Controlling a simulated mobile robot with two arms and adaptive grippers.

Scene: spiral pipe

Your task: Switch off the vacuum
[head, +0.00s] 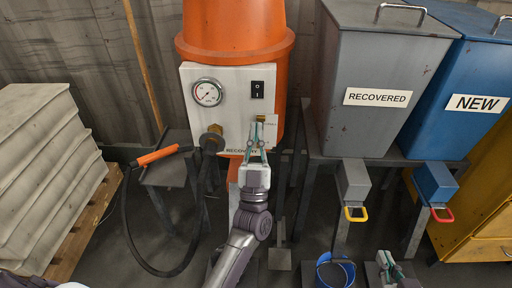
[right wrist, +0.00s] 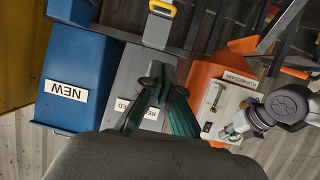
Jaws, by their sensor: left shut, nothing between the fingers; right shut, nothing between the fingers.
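The orange vacuum (head: 236,25) stands at the back with a pale front panel (head: 225,120). The panel carries a round gauge (head: 208,92) and a black rocker switch (head: 257,89) marked I and O. My left gripper (head: 257,128) is shut and empty, in front of the panel below the switch, covering part of a small label and brass fitting. Whether it touches the panel I cannot tell. It also shows beside the panel in the right wrist view (right wrist: 225,132). My right gripper (head: 388,264) is shut and empty low at the right; its fingers show in the right wrist view (right wrist: 160,108).
A grey RECOVERED bin (head: 370,70) and a blue NEW bin (head: 460,90) stand right of the vacuum. A blue bucket (head: 336,272) is on the floor. Stacked pale bags (head: 45,160) sit at far left.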

